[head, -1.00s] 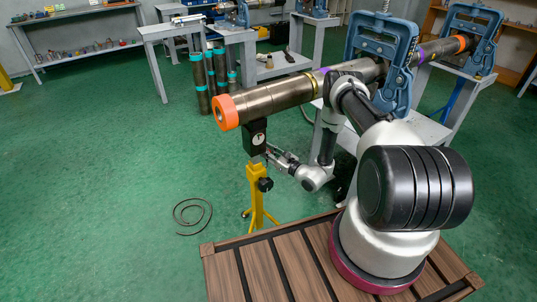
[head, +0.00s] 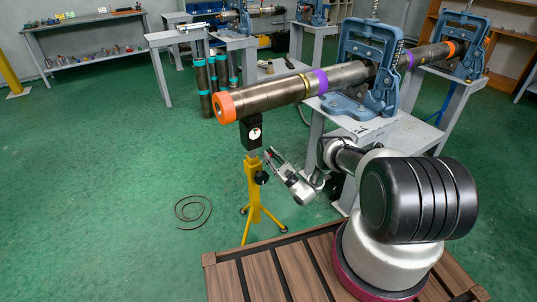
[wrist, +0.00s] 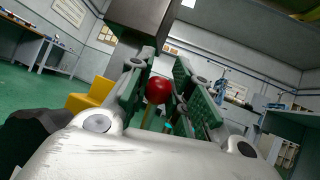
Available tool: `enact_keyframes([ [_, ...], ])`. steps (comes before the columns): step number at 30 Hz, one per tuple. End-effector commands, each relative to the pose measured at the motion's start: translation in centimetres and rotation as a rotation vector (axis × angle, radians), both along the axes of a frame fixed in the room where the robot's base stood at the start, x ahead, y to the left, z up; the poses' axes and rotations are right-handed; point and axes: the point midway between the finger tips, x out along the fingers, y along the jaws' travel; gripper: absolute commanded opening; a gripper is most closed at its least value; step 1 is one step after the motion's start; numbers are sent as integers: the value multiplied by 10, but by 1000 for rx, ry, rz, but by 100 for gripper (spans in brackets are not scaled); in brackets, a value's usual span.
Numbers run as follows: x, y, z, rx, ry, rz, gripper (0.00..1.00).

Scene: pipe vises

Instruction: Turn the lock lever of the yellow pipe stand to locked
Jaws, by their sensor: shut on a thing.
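The yellow pipe stand (head: 253,195) stands on the floor at centre, its black head (head: 252,133) under the orange-capped end of the long pipe (head: 285,93). A black knob (head: 261,178) sits on its post. My gripper (head: 270,158) is right of the stand, just below the head. In the wrist view, a red ball knob (wrist: 158,90), apparently the lock lever's end, lies between the green-padded fingers of my gripper (wrist: 160,92), which are shut on it. The lever's shaft is hidden. The stand's yellow part (wrist: 90,95) and dark head (wrist: 145,18) show behind.
A blue pipe vise (head: 375,60) on a grey table (head: 425,135) holds the pipe close to my arm. Another vise (head: 468,45) stands farther back. A coil (head: 192,211) lies on the floor.

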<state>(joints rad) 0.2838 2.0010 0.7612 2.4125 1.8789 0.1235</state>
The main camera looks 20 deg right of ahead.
Motion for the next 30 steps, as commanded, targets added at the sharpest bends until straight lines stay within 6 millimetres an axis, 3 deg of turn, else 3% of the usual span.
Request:
enact_keyframes([
  [17,-3,-1,-2,12,-41,1,0],
  [18,-3,-1,-2,12,-41,1,23],
  [21,-3,-1,-2,12,-41,1,41],
  [30,-3,-1,-2,11,-40,0,44],
])
